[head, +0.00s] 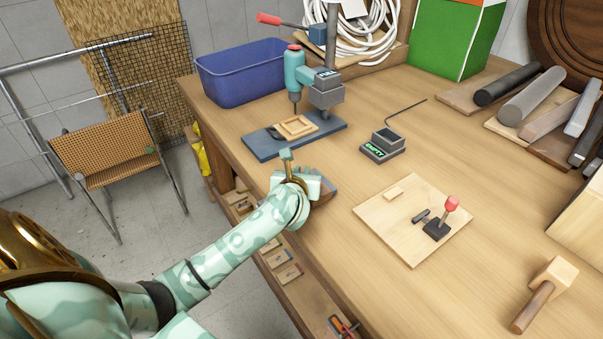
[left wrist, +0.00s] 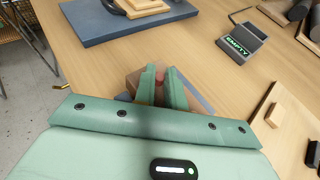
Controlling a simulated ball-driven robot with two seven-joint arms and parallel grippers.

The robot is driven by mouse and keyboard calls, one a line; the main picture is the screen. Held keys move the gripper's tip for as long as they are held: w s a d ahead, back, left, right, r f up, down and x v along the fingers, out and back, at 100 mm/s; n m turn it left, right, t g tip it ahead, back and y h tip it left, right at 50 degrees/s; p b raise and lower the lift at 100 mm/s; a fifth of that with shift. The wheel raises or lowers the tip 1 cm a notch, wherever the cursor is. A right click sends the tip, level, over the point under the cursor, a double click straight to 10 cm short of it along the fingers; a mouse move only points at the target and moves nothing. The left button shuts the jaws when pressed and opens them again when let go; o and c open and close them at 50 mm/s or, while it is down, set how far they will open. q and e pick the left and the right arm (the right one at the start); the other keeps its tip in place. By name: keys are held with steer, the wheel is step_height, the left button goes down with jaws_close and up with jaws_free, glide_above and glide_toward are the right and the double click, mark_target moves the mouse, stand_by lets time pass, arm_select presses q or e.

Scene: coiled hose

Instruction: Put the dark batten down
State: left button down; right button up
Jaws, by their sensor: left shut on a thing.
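My left gripper (head: 302,181) is over the bench's left edge, in front of the drill press. In the left wrist view, its green fingers (left wrist: 160,86) are close together, with a small reddish-brown piece (left wrist: 160,76) between them. The fingers hide most of that piece, so I cannot tell its full shape or whether it is the dark batten. A brown and grey thing (head: 327,189) shows just beside the gripper; whether it is held or rests on the bench is unclear. Dark bars (head: 590,143) lie at the far right. My right gripper is not in view.
A drill press (head: 325,95) stands on a blue-grey base (head: 333,125), with a blue bin (head: 240,75) behind. An "EMPTY" display (head: 381,146), a board (head: 405,247) with a red-knobbed lever, and a mallet (head: 545,290) occupy the bench. Clear wood lies between them.

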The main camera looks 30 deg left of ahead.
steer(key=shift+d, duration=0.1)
arm_select(q)
steer(key=c, duration=1.9)
jaws_free()
steer(key=shift+f, duration=0.2)
steer(key=o, duration=0.4)
steer(key=shift+o, duration=0.2)
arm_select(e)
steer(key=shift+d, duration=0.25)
